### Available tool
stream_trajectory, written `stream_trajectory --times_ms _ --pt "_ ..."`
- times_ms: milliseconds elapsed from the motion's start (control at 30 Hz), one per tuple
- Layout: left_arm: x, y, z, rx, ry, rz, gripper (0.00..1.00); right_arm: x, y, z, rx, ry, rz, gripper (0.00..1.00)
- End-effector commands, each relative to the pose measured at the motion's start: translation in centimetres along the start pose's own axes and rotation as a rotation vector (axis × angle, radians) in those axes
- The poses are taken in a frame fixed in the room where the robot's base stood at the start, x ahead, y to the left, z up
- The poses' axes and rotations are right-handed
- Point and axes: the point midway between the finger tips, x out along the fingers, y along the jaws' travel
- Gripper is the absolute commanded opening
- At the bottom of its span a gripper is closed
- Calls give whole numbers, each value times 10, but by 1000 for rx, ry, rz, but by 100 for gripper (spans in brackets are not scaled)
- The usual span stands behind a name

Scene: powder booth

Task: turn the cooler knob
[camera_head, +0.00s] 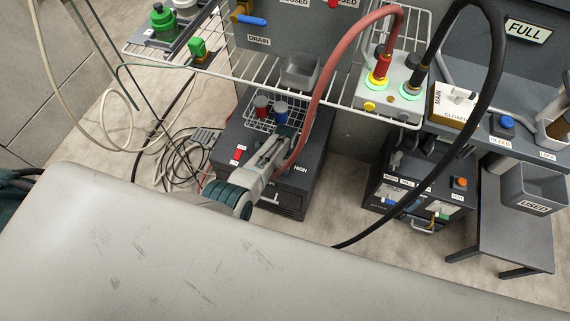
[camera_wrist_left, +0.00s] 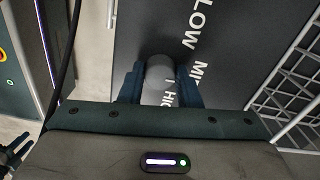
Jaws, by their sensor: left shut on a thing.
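The cooler (camera_head: 223,160) is a dark grey box on the floor with a red switch and a HIGH label on top. My left gripper (camera_head: 281,146) reaches over its top from the front. In the left wrist view, its two dark fingers are shut on a grey round knob (camera_wrist_left: 160,82), one finger on each side. White lettering, LOW and parts of other words, is on the dark panel (camera_wrist_left: 225,65) around it. In the head view the knob is hidden by my gripper.
A red hose (camera_head: 320,80) passes close beside my left gripper. A wire rack (camera_head: 325,95) hangs above the cooler. Red and blue cups (camera_head: 262,107) stand behind my gripper. A second dark box (camera_head: 420,190) stands right, with a black cable (camera_head: 440,165) crossing before it.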

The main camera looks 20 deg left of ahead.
Motion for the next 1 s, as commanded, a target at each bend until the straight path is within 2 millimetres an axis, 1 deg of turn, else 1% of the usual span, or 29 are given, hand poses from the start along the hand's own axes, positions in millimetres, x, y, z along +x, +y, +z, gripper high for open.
stream_trajectory --times_ms 200,567,600,667,700,1000 --pt "0 0 -1 30 2 -1 7 1 0 4 0 -2 0 36" --pt "0 0 -1 33 2 -1 7 2 0 5 0 -4 0 36" --pt "0 0 -1 32 2 -1 36 2 0 6 0 -4 0 36" --pt "0 0 -1 32 2 -1 48 2 0 6 0 -4 0 36" --pt "0 0 -1 32 2 -1 52 2 0 6 0 -4 0 36" --pt "-1 0 0 32 1 -1 52 1 0 5 0 -2 0 36"
